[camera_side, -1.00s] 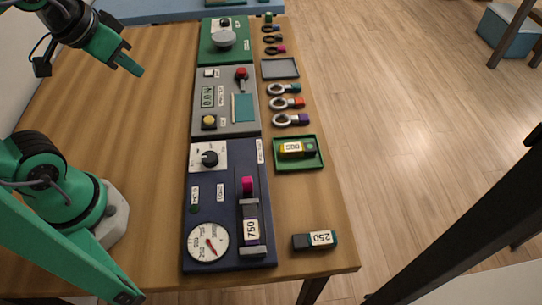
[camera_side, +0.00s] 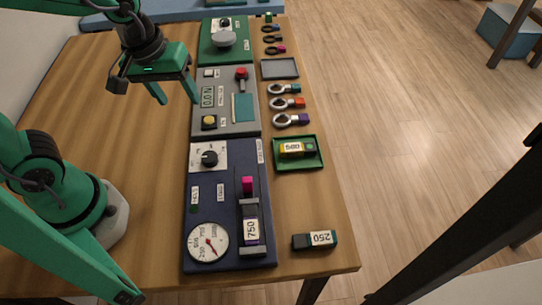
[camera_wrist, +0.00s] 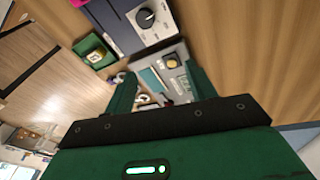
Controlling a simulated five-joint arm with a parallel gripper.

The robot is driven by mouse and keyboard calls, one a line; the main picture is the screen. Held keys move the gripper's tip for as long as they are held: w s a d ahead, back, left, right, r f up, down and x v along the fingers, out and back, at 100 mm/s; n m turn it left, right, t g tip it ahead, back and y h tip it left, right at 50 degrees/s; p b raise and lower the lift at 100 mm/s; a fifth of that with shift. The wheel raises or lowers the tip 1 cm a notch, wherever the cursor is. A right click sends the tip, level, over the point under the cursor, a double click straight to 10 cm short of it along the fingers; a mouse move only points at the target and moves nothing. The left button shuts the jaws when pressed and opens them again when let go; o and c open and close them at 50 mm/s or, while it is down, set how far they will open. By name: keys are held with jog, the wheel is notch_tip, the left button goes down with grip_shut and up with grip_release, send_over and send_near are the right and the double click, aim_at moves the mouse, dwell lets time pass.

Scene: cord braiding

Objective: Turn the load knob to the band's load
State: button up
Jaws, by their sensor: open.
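The load knob looks to be the black knob (camera_side: 209,158) on a white dial plate (camera_side: 222,149) at the top of the navy panel (camera_side: 194,225). The knob also shows in the wrist view (camera_wrist: 145,18), near the top. A cartridge marked 750 (camera_side: 251,231) lies in the panel's slot, with a magenta piece (camera_side: 247,186) above it. A round gauge (camera_side: 208,241) with a red needle sits at lower left. My gripper (camera_side: 179,100) is open and empty, above the table left of the grey panel, apart from the knob. Its fingers (camera_wrist: 160,90) also show in the wrist view.
The grey panel (camera_side: 225,129) carries a display, a yellow button and a red-topped lever. A green panel (camera_side: 210,52) stands beyond it. A green tray (camera_side: 313,164) holds a yellow-labelled cartridge. A cartridge marked 250 (camera_side: 314,240) and several ring-ended pieces (camera_side: 286,103) lie at right.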

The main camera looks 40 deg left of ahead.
aim_at(210, 157)
jog(key=d+f+n+g, duration=0.1)
jog(key=f, duration=0.1)
jog(key=d+f+n, duration=0.2)
jog(key=f, duration=0.1)
jog(key=d+f+n+g, duration=0.1)
jog(key=d+f+n, duration=0.1)
jog(key=shift+w+f+g+y, duration=0.25)
jog(key=shift+w+g+y, duration=0.05)
jog(key=shift+w, duration=0.1)
jog(key=shift+f, duration=0.1)
jog(key=shift+f, duration=3.8)
jog(key=c, duration=1)
